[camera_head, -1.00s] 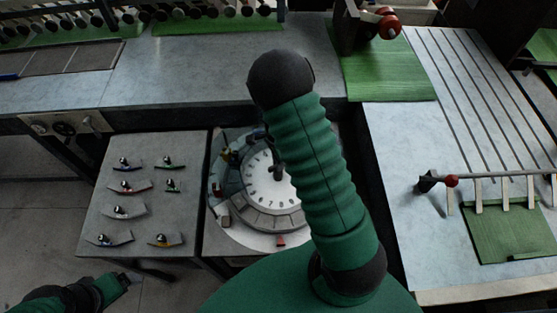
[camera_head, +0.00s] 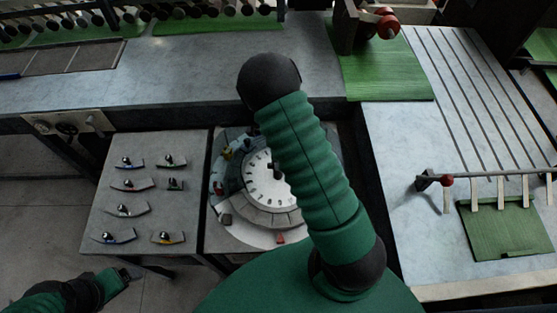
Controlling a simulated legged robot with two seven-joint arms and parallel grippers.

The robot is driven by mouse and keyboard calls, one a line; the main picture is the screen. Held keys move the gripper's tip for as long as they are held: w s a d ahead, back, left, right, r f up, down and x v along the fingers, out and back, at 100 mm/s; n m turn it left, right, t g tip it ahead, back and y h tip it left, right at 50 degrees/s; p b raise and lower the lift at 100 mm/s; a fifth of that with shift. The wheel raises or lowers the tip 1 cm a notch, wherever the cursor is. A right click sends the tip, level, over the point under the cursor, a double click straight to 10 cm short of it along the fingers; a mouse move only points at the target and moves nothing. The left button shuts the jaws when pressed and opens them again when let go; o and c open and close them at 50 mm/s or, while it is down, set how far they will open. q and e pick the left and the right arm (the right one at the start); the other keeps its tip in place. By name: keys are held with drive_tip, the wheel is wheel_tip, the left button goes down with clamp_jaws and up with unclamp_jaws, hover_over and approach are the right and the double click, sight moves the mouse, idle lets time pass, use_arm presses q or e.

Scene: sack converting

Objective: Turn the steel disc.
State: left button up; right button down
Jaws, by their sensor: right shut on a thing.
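The steel disc (camera_head: 259,184) is a pale round plate with dark marks around its edge. It sits inside a grey segmented ring on a round plate, and my green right arm covers its right side. My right gripper (camera_head: 277,171) shows only as a small dark piece over the disc beside the sleeve. It is shut at the disc, and its fingertips are mostly hidden. My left gripper (camera_head: 130,275) is at the lower left, away from the disc.
A grey table (camera_head: 98,215) at the left holds several small curved pieces with knobs. A slotted bench (camera_head: 410,150) with a green mat (camera_head: 505,232) and a red-knobbed bar (camera_head: 447,181) is at the right. A long bench (camera_head: 185,75) runs behind.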

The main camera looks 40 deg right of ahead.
drive_tip(key=shift+a, duration=0.1)
idle(0.4)
drive_tip(key=c, duration=1.4)
unclamp_jaws()
drive_tip(key=shift+w, duration=0.2)
drive_tip(key=shift+c, duration=0.2)
wheel_tip(320, 180, up, 17)
drive_tip(key=shift+f+b, duration=0.15)
drive_tip(key=shift+b, duration=0.3)
drive_tip(key=shift+w, duration=0.1)
